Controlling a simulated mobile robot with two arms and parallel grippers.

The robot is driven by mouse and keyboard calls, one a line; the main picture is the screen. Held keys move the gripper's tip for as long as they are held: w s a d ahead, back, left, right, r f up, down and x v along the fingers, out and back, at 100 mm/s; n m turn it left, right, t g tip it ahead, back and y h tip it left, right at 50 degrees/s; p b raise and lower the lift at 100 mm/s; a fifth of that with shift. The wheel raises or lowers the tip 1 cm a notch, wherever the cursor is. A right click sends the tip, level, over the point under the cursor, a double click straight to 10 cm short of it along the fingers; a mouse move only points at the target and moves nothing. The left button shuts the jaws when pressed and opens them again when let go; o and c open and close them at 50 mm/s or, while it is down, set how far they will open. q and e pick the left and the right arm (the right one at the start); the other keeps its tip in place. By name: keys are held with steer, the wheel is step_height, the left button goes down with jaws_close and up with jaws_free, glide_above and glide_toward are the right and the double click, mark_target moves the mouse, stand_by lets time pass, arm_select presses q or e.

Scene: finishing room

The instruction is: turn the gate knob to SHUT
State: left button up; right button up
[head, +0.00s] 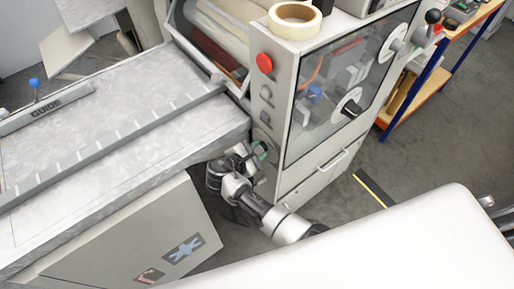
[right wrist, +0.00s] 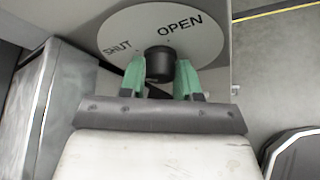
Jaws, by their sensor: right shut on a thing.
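The gate knob (right wrist: 160,66) is a short black cylinder on a round light plate (right wrist: 128,28) in the right wrist view. The plate reads SHUT at the left and OPEN at the upper right. My right gripper (right wrist: 161,78) has its green fingers on both sides of the knob, shut on it. No pointer mark on the knob can be made out. In the head view my right gripper (head: 259,152) is at the lower front of the grey machine cabinet (head: 265,110), and it largely hides the knob. My left gripper is not in view.
A flat metal machine bed (head: 120,150) with a GUIDE bar (head: 45,110) lies left of the cabinet. A tape roll (head: 295,19) sits on top. Grey floor (head: 430,140) is open at right.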

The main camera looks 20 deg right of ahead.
steer(key=shift+s+f, duration=0.1)
steer(key=o, duration=0.9)
steer(key=shift+o, duration=0.2)
